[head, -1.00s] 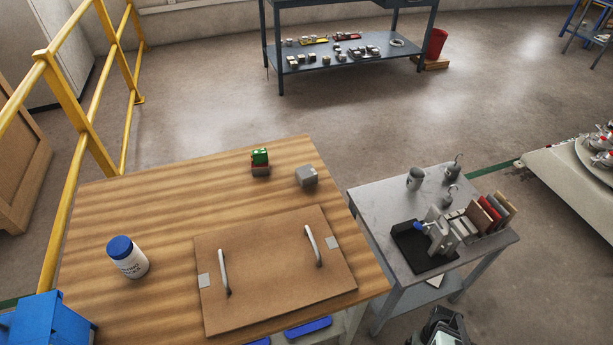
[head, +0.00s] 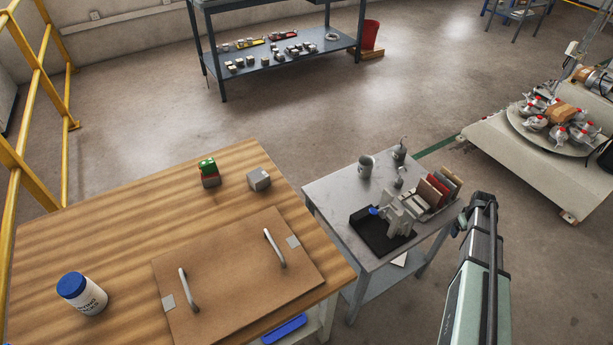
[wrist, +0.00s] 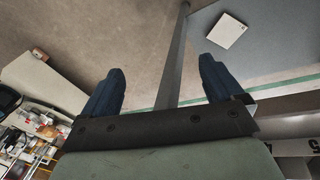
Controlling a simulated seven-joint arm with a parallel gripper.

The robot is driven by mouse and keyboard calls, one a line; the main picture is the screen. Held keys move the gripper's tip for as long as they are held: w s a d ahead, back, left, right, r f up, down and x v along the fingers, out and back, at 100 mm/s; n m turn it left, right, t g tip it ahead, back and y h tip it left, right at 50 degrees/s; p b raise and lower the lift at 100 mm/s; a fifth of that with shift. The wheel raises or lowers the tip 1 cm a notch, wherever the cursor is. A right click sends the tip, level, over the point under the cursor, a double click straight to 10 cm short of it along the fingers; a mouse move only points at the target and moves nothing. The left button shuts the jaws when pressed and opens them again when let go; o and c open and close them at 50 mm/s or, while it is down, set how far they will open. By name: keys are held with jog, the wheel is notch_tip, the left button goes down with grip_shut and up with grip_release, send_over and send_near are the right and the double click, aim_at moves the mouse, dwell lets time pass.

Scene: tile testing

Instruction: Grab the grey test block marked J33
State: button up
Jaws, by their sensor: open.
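A grey block (head: 259,180) sits on the wooden table near its far right corner. Its marking is too small to read. Several small grey blocks (head: 270,56) also lie on the lower shelf of the dark rack at the back, their marks unreadable too. My gripper (wrist: 160,78) shows in the wrist view with its two dark blue fingers wide apart and nothing between them. It points toward the floor beside a table leg, and no grey block shows there. In the head view my arm rises at the lower right, well away from the grey block on the table.
A brown board with two handles (head: 232,282) and a white jar (head: 82,293) are on the wooden table (head: 120,215). A grey side table (head: 335,190) holds a black tray, upright plates and metal weights.

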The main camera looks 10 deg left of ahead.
jog(key=w+d+r+n+t+h, duration=0.1)
jog(key=w+d+r, duration=0.5)
jog(key=r, duration=0.2)
jog(key=w+d+r+n+t, duration=0.1)
jog(key=w+d+r+t, duration=0.1)
jog(key=w+d+r, duration=0.45)
jog(key=w+a+r, duration=0.6)
jog(key=a+r, duration=0.2)
jog(key=a, duration=0.3)
jog(key=w+a+r+n+g+y, duration=0.1)
jog(key=a+y, duration=0.1)
jog(key=a, duration=2)
notch_tip(320, 180, up, 5)
jog(key=n+g, duration=0.3)
jog(key=g, duration=0.1)
send_over(258, 175)
jog(key=shift+y, duration=0.4)
notch_tip(258, 175, down, 13)
jog(key=shift+w, duration=0.1)
jog(key=c, duration=1.3)
